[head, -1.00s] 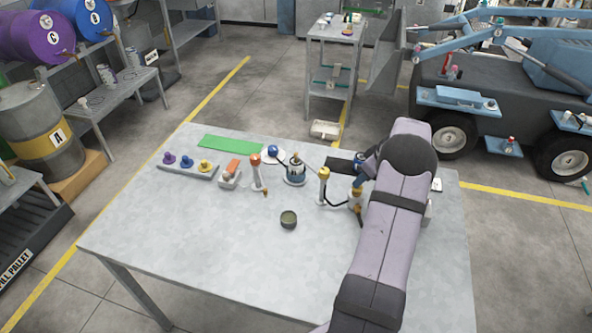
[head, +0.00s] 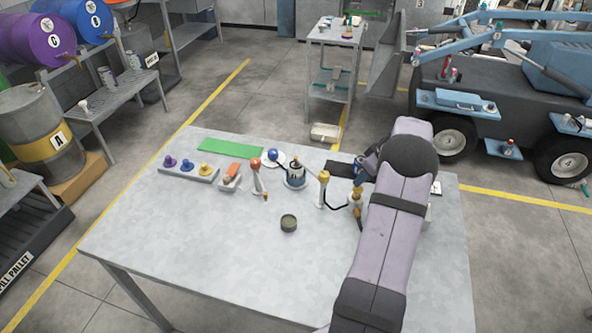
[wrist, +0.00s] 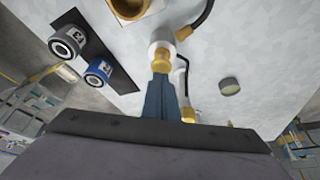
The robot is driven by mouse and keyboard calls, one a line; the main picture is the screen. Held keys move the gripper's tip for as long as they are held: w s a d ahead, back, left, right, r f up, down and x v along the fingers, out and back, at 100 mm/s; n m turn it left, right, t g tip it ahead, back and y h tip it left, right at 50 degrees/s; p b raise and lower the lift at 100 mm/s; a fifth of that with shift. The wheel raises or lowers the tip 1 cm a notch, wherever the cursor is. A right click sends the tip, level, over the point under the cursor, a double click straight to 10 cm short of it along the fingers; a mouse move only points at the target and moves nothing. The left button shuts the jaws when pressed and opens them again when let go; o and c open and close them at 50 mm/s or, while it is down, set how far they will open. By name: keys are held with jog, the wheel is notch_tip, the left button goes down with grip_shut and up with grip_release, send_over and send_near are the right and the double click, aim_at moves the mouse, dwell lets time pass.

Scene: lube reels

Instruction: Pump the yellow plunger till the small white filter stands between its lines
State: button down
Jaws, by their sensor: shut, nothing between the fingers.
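My gripper (wrist: 160,82) is shut and empty, its blue fingers pointing at a yellow-capped piece (wrist: 161,58) with a white round part in the wrist view. I take this piece for the yellow plunger; whether the fingertips touch it I cannot tell.
A dark round tin (head: 288,223) sits mid-table. A black mat (wrist: 108,55) holds two labelled cylinders, one blue (wrist: 98,74). Coloured knobs (head: 187,167) and an orange-topped post (head: 256,175) are farther left. The front left is clear.

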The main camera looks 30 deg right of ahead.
jog(key=shift+r+p, duration=0.95)
jog(key=shift+r, duration=1.35)
